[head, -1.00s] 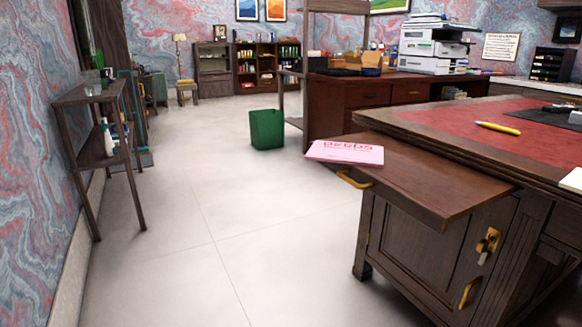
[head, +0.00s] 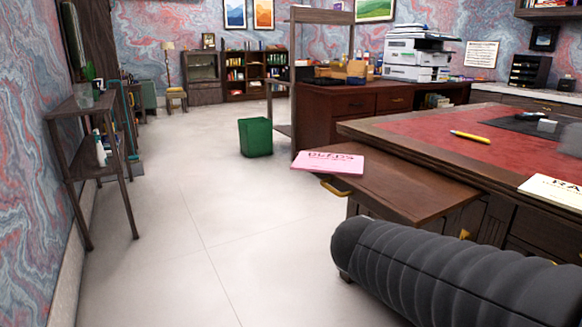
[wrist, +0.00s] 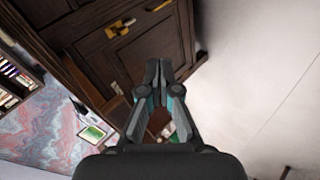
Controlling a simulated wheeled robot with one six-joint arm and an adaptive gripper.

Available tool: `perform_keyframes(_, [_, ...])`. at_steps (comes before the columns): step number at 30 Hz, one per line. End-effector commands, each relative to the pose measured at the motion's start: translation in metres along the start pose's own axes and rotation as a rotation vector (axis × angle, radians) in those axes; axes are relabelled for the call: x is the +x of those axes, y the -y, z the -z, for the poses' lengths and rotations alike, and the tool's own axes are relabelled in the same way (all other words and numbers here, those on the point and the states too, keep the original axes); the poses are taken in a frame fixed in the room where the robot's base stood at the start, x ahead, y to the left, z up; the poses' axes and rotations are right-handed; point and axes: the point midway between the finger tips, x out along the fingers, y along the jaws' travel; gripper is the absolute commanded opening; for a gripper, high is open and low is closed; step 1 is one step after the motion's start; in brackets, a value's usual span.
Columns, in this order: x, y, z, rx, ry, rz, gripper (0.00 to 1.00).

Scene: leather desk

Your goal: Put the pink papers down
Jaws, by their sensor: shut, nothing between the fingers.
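The pink papers (head: 327,163) lie flat on the pull-out wooden shelf (head: 420,190) of the leather-topped desk, at its far left corner and slightly over the edge. My gripper (wrist: 158,66) shows in the wrist view, shut and empty, with its fingertips together. Behind it in that view are the desk's dark wooden front (wrist: 120,45) and the pale floor. The papers do not show in the wrist view.
A green bin (head: 255,137) stands on the floor beyond the shelf. A narrow side table (head: 92,140) stands along the left wall. The floor between is clear.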

Motion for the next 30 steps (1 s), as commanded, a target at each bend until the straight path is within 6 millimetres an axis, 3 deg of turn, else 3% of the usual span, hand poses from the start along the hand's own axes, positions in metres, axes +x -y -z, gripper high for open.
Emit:
perform_keyframes(1, [-0.004, -0.002, 0.029, -0.066, -0.033, -0.06, 0.0])
perform_keyframes(4, [-0.012, -0.004, 0.087, -0.174, -0.123, -0.195, 0.0])
perform_keyframes(7, [-0.028, 0.008, 0.149, -0.276, -0.241, -0.323, 0.0])
perform_keyframes(12, [-0.068, 0.048, 0.24, -0.411, -0.462, -0.492, 0.0])
perform_keyframes(15, [-0.09, 0.074, 0.275, -0.463, -0.572, -0.556, 0.0])
perform_keyframes(21, [-0.113, 0.104, 0.307, -0.51, -0.689, -0.612, 0.0])
perform_keyframes(30, [-0.095, 0.094, 0.334, -0.512, -0.697, -0.618, 0.0])
